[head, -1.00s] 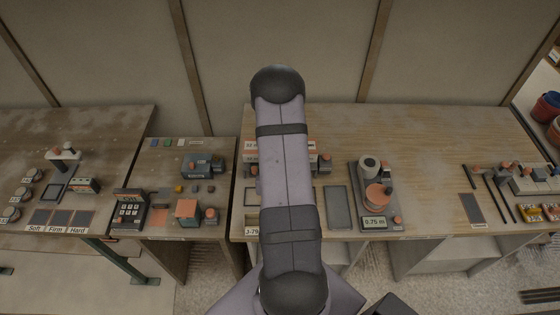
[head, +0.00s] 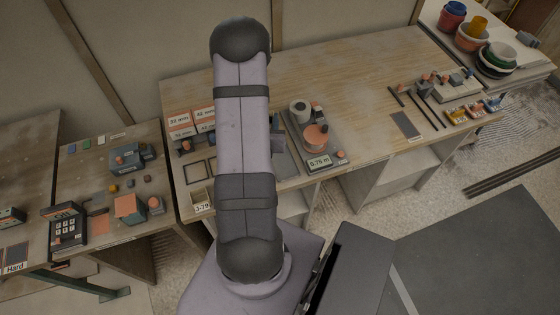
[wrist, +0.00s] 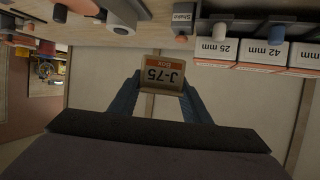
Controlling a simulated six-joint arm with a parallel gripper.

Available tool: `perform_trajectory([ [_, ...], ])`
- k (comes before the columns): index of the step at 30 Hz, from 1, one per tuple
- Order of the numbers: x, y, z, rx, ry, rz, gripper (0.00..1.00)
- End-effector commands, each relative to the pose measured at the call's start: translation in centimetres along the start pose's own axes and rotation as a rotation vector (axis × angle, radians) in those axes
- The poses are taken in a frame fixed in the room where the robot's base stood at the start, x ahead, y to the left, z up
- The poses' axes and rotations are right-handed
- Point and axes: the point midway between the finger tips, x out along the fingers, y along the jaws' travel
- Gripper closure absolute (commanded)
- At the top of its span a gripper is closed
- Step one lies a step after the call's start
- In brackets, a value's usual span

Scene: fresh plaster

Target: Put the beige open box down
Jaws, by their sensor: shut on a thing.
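A beige box (wrist: 160,72) with an orange label reading "J-75 Box" is between the fingers of my gripper (wrist: 161,88) in the wrist view. The label appears upside down there. My gripper is shut on it and holds it off the bench, with wall behind it. The box's open side cannot be made out. In the head view my arm covers the gripper, and I cannot see the held box there.
The long wooden bench (head: 365,62) has a bare stretch behind the scale (head: 318,161). A small box labelled "J-79" (head: 202,207) sits at its front left edge. Labelled cartons (wrist: 263,52) stand nearby. Black rods (head: 420,111) and pots (head: 495,60) are to the right.

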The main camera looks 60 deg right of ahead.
Motion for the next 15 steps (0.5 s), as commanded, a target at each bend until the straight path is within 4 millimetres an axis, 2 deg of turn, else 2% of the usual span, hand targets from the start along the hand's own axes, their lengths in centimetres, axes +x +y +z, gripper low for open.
perform_trajectory([
  [1,0.6,2.9,0.5,0.026,0.005,0.062,0.81],
  [6,0.8,10.9,0.9,0.09,0.005,0.218,0.81],
  [10,0.3,15.6,1.2,0.117,0.004,0.285,0.81],
  [15,-0.4,19.2,1.9,0.121,0.003,0.297,0.81],
])
